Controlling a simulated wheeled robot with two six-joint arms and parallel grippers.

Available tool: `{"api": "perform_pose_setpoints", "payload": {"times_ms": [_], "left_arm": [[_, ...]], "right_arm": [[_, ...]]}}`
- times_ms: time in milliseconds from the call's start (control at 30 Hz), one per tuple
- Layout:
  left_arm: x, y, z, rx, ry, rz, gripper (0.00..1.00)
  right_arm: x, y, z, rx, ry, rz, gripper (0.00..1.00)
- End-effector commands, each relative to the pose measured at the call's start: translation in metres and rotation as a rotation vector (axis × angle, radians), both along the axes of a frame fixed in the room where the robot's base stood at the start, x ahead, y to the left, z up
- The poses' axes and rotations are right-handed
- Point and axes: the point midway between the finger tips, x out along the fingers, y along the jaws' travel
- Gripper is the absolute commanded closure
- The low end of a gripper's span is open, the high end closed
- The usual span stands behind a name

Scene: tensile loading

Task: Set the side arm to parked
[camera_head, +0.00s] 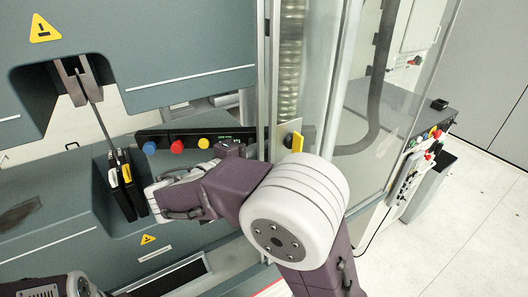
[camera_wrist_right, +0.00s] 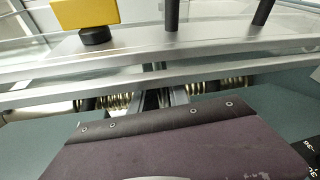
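A grey testing machine (camera_head: 185,35) fills the left of the head view. A rod-like piece (camera_head: 99,115) runs down from its upper grip (camera_head: 77,78) to the black lower grip (camera_head: 112,190), which has a yellow mark. I cannot tell for sure which part is the side arm. My right gripper (camera_head: 160,198) is in front of the machine, close to the right of the lower grip, below the control panel. Its fingertips do not show clearly, and contact cannot be told. Only part of my left arm shows at the bottom left; its gripper is out of view.
The control panel (camera_head: 160,134) carries blue, red and yellow buttons. A clear door (camera_head: 325,80) with a metal frame and yellow block (camera_head: 297,142) stands at the right; a yellow block (camera_wrist_right: 85,12) also shows in the right wrist view. Open floor (camera_head: 475,210) lies at the right.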

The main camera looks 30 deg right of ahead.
Motion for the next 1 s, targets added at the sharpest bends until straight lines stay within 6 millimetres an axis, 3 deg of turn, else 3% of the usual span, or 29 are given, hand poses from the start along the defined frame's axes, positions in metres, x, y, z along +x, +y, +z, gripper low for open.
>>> {"api": "perform_pose_setpoints", "payload": {"times_ms": [67, 1000], "left_arm": [[0.0000, 0.0000, 0.0000, 0.000, 0.000, 0.000, 0.64], [0.0000, 0.0000, -0.0001, 0.000, 0.000, 0.000, 0.64]], "right_arm": [[0.0000, 0.0001, 0.0000, 0.000, 0.000, 0.000, 1.00], [-0.0003, 0.0004, -0.0008, 0.001, 0.002, 0.000, 1.00]]}}
